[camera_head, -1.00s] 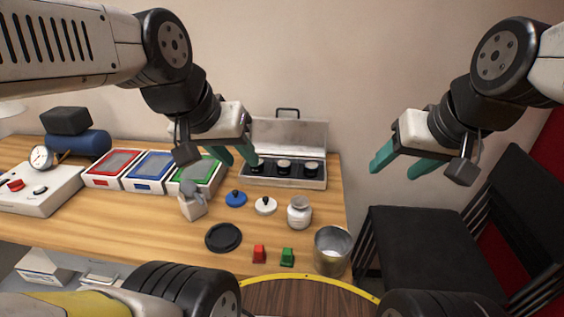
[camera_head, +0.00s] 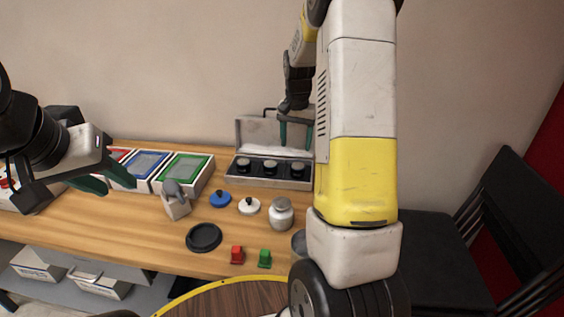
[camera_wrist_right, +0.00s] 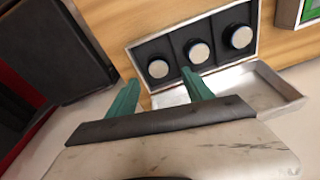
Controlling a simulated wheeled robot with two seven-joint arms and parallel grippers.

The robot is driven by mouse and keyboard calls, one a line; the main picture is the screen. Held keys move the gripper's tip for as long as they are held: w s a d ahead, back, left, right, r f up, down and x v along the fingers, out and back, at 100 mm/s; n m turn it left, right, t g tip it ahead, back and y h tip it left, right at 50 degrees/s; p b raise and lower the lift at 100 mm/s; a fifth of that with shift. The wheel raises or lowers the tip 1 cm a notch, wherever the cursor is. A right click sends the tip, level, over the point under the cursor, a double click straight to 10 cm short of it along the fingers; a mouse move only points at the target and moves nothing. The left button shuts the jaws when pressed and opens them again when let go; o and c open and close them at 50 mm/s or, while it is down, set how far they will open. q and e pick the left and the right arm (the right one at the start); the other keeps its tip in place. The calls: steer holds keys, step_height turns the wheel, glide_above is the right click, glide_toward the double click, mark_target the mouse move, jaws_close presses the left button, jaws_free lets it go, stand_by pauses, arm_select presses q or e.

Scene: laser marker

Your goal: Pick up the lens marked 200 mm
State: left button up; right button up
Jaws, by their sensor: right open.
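An open case (camera_head: 304,186) with three round lenses in dark slots stands at the back of the table. In the head view the left lens (camera_head: 243,166), middle lens (camera_head: 270,168) and right lens (camera_head: 297,170) sit in a row. In the right wrist view they show as pale discs (camera_wrist_right: 158,68), (camera_wrist_right: 196,50) and (camera_wrist_right: 237,37). No mark is readable, so I cannot tell which is 200 mm. My right gripper (camera_head: 296,145) is open and empty, above the case near its raised lid; its fingertips also show in the wrist view (camera_wrist_right: 160,78). My left gripper (camera_head: 112,181) is open and empty at the left.
Three coloured trays, including the green one (camera_head: 207,165), stand left of the case. A grey elephant-like holder (camera_head: 176,205), blue knob lid (camera_head: 220,199), white lid (camera_head: 249,206), white jar (camera_head: 281,216) and black disc (camera_head: 203,238) are in front. My right arm hides part of the metal cup.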

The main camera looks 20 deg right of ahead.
glide_above(298, 166)
steer(key=s, duration=0.1)
steer(key=shift+m, duration=0.3)
step_height(298, 166, down, 5)
steer(key=shift+a+f, duration=0.15)
steer(key=shift+f, duration=0.05)
steer(key=f, duration=0.5)
steer(key=shift+w+f, duration=0.25)
steer(key=shift+w, duration=0.15)
steer(key=c, duration=1.3)
steer(key=shift+r, duration=0.1)
